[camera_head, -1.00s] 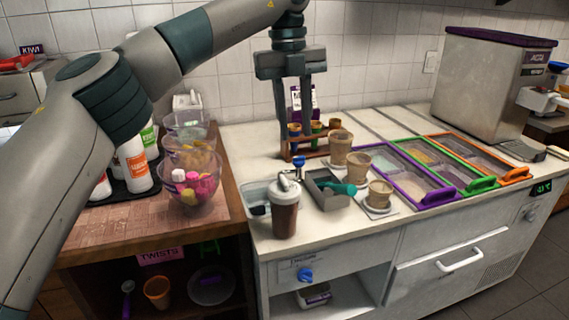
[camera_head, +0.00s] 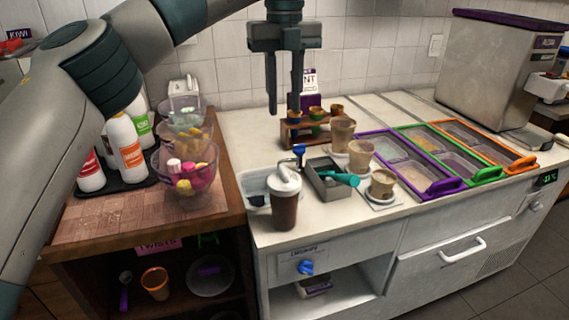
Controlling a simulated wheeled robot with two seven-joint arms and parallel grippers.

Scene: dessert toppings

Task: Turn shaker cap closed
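The shaker (camera_head: 285,211) is a dark brown cup standing upright near the front left of the white counter. Its white cap (camera_head: 286,180) sits on top; I cannot tell whether its opening is shut. My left gripper (camera_head: 284,111) hangs fingers down, with a gap between its two fingers and nothing between them. It appears above and behind the shaker, apart from it. My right gripper is not in view.
A grey bin (camera_head: 330,184) with a teal scoop stands right of the shaker, near several cups. A wooden cone rack (camera_head: 297,134) stands behind. Framed topping trays (camera_head: 438,187) lie right. A bowl of colourful sweets (camera_head: 186,176) stands left on the wooden table.

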